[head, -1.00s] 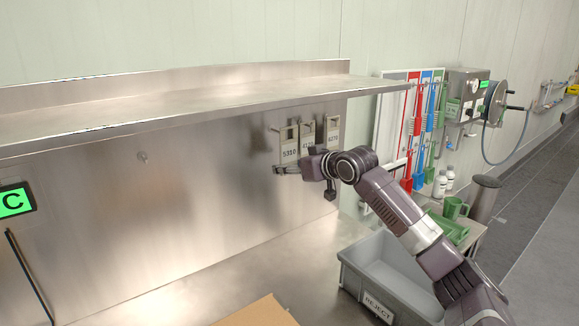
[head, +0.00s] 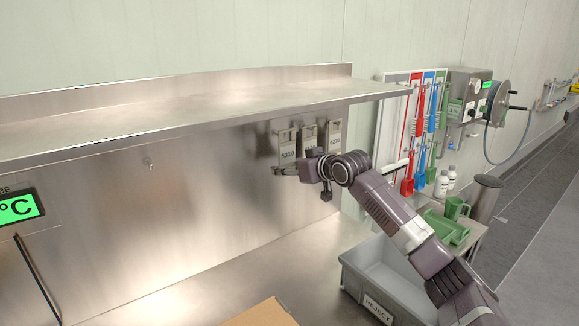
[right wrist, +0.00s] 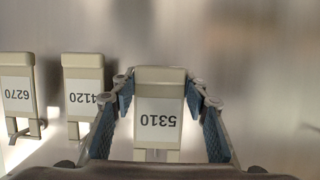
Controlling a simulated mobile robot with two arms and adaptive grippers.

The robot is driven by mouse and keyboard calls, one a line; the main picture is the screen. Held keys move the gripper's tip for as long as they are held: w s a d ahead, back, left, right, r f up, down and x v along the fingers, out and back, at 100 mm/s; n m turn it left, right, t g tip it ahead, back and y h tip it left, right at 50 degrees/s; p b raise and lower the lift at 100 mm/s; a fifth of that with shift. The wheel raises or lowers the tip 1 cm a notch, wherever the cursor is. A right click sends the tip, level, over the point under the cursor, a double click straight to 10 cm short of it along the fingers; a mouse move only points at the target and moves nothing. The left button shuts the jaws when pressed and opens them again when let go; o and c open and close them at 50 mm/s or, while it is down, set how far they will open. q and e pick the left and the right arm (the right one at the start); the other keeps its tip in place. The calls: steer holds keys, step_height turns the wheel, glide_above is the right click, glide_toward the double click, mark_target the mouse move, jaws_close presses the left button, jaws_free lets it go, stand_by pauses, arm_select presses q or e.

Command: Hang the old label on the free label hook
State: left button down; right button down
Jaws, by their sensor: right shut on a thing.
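Three pale label holders hang in a row on the steel back panel: 5310 (head: 287,152), 4120 (head: 307,135) and 6270 (head: 334,138). They also show upside down in the right wrist view as 5310 (right wrist: 158,118), 4120 (right wrist: 82,98) and 6270 (right wrist: 16,95). My right gripper (head: 285,171) is at the lower part of the 5310 label, shut on it, with one blue-padded finger on each side. A small bare hook (head: 149,164) sits on the panel to the left. My left gripper is not in view.
A steel shelf (head: 200,105) overhangs the panel above the labels. A grey REJECT bin (head: 366,284) stands below my right arm. A cardboard piece (head: 262,313) lies at the front. A green display (head: 20,207) is at the left. The panel between hook and labels is clear.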

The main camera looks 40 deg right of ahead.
mark_target(274, 163)
steer(key=shift+w+d+r+p, duration=0.15)
steer(key=shift+w+p, duration=0.95)
steer(key=shift+w, duration=0.25)
steer(key=shift+w+p, duration=0.3)
steer(key=shift+w, duration=0.1)
steer(key=shift+f+b, duration=0.4)
steer(key=shift+f, duration=0.55)
steer(key=c, duration=1)
jaws_free()
steer(key=shift+c, duration=0.2)
steer(key=shift+s, duration=0.15)
steer(key=v, duration=1.1)
steer(key=shift+s+r, duration=0.15)
steer(key=shift+s, duration=0.2)
